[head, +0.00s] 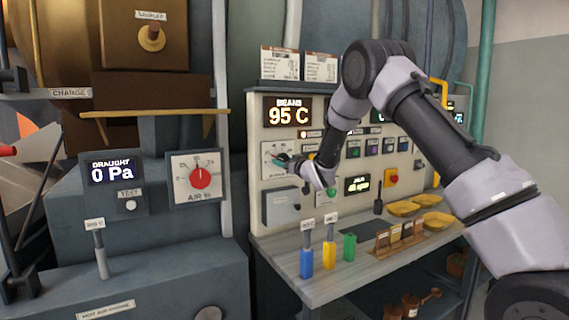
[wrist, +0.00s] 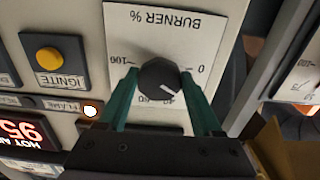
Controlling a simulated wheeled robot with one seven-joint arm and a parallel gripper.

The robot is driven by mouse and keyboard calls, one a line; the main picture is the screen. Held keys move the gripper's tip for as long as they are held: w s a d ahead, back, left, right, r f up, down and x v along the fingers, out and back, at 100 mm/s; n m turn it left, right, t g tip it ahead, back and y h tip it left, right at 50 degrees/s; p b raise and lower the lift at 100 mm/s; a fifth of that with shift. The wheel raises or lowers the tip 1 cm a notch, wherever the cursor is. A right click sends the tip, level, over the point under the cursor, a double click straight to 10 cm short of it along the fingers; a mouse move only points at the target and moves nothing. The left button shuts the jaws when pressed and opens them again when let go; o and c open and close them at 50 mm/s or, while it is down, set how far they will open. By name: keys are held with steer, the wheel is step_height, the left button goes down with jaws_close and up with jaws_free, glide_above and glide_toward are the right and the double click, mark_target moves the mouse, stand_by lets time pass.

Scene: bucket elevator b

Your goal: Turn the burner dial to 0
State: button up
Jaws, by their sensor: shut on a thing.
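The burner dial (wrist: 157,76) is a dark round knob on a white plate marked BURNER %, upside down in the wrist view. Its white pointer line aims down and right, close to the 40 mark. The 0 mark (wrist: 201,69) is to the right of the knob, and 100 is to the left. My gripper (wrist: 159,79) is shut on the dial, with a green finger on each side. In the head view my gripper (head: 289,164) is at the control panel's left part, in front of the white dial plate (head: 268,151), and hides the knob.
A yellow IGNITE button (wrist: 48,54) and a lit flame lamp (wrist: 90,111) are left of the dial in the wrist view. A red AIR % dial (head: 201,177) is on the machine to the left. Coloured-handled tools (head: 329,256) stand on the shelf below.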

steer(key=n, duration=0.3)
steer(key=shift+n, duration=2.4)
steer(key=shift+d, duration=0.1)
steer(key=o, duration=1.3)
steer(key=shift+o, duration=0.2)
steer(key=v, duration=1)
steer(key=shift+s+d, duration=0.25)
steer(key=shift+s, duration=0.1)
